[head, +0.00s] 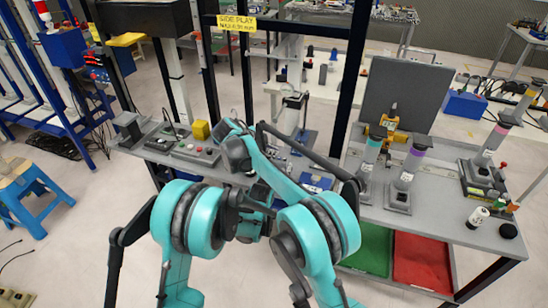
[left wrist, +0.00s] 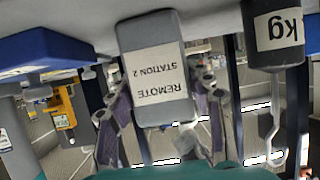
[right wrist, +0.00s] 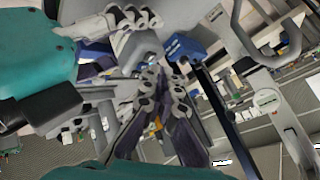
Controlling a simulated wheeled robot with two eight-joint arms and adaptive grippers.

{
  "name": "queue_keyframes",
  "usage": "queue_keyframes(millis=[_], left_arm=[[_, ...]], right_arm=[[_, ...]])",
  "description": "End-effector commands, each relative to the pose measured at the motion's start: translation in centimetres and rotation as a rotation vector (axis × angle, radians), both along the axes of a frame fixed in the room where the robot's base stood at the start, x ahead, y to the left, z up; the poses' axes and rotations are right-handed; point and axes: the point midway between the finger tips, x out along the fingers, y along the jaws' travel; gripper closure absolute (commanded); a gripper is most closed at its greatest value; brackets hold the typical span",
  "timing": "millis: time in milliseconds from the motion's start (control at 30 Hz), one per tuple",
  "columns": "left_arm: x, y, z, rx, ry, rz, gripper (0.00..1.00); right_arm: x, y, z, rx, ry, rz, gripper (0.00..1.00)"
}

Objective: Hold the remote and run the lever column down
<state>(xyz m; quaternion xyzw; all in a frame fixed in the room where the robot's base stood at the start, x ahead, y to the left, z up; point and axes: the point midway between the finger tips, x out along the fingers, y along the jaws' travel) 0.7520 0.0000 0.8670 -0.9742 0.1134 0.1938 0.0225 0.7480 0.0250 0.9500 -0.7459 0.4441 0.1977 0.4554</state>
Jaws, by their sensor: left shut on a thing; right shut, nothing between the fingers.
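In the left wrist view a grey remote (left wrist: 155,75) carries an upside-down white label, "REMOTE STATION 2". My left gripper (left wrist: 160,106) has a finger on each side of it and is shut on it. In the right wrist view my right gripper (right wrist: 152,78) has its fingers together with nothing between them. Fingers of my left gripper (right wrist: 125,22) show just above it. In the head view both grippers are mostly hidden behind my crossed arms. A pale upright column (head: 292,115) stands behind them at the middle; I cannot make out its lever.
A grey weight (left wrist: 277,35) marked "kg" hangs beside the remote. The left bench holds a button box (head: 195,150) and a yellow block (head: 200,130). The right bench (head: 440,215) holds several grey-based posts, with green and red bins below. A blue stool (head: 35,190) stands left.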

Motion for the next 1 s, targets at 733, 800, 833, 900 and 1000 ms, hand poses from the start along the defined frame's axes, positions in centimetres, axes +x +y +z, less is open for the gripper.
queue_keyframes(millis=[733, 800, 833, 900, 1000], left_arm=[[-0.01, 0.00, -0.02, 0.000, 0.000, 0.000, 0.82], [-0.01, 0.00, -0.02, 0.000, 0.000, 0.000, 0.82], [-0.01, 0.00, -0.02, 0.000, 0.000, 0.000, 0.82], [-0.01, 0.00, -0.02, 0.000, 0.000, 0.000, 0.82], [-0.01, 0.00, -0.02, 0.000, 0.000, 0.000, 0.82]], right_arm=[[-0.01, 0.00, -0.76, 0.000, 0.000, 0.000, 1.00], [0.00, 0.01, -0.85, 0.000, 0.000, 0.000, 1.00], [0.00, 0.01, -0.89, 0.000, 0.000, 0.000, 1.00], [-0.01, 0.00, -0.98, 0.000, 0.000, 0.000, 1.00], [0.00, 0.00, -1.10, 0.000, 0.000, 0.000, 1.00]])
